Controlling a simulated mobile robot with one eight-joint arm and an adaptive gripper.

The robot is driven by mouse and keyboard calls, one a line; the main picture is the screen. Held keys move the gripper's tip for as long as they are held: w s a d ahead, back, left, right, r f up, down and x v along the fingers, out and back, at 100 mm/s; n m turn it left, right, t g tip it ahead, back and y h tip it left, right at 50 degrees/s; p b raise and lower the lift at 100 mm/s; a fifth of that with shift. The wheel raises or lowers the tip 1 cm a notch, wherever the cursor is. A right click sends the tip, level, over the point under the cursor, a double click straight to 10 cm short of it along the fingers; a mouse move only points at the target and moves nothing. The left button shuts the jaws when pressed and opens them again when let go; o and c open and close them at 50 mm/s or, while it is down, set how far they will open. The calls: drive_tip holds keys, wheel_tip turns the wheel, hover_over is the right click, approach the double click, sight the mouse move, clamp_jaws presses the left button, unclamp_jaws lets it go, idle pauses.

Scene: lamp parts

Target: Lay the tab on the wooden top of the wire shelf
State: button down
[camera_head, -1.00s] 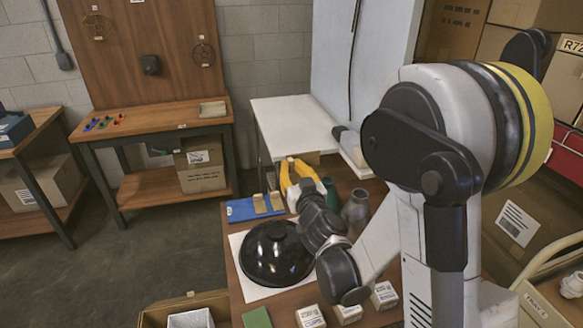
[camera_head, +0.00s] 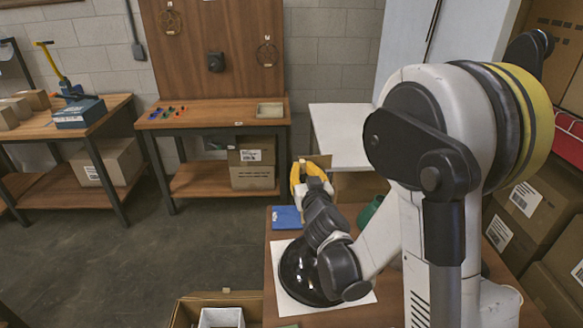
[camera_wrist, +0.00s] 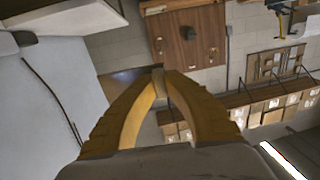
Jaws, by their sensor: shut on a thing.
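My gripper (camera_head: 310,168) has yellow fingers and is out beyond the dark dome on the near workbench, partly hidden by my wrist. In the wrist view my gripper (camera_wrist: 158,74) has its fingertips closed together on a small tan piece, the tab (camera_wrist: 158,82). Most of the tab is hidden by the fingers. I cannot pick out the wire shelf with a wooden top for certain in either view.
The near workbench (camera_head: 372,312) holds a black dome (camera_head: 298,272) on a white sheet and a blue tray (camera_head: 285,217). A white table (camera_head: 342,128) stands behind. A wooden bench (camera_head: 215,118) is farther back. Open floor (camera_head: 130,260) lies left; boxes (camera_head: 530,200) stack at right.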

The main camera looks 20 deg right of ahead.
drive_tip(key=s+d+f+m+g+h, duration=0.1)
drive_tip(key=d+f+m+g+h, duration=0.5)
drive_tip(key=d, duration=0.7)
drive_tip(key=m+g+y+b, duration=0.2)
drive_tip(key=m+g+y, duration=0.6)
drive_tip(key=m+g, duration=0.5)
approach(389, 287)
drive_tip(key=f+b, duration=0.1)
drive_tip(key=f, duration=0.1)
drive_tip(key=s+f+m+t+b, duration=0.1)
drive_tip(key=f+b, duration=0.1)
drive_tip(key=f+m+t+b, duration=0.1)
drive_tip(key=f+b, duration=0.1)
drive_tip(key=shift+s+f, duration=0.15)
drive_tip(key=shift+s, duration=0.2)
drive_tip(key=c, duration=1.5)
unclamp_jaws()
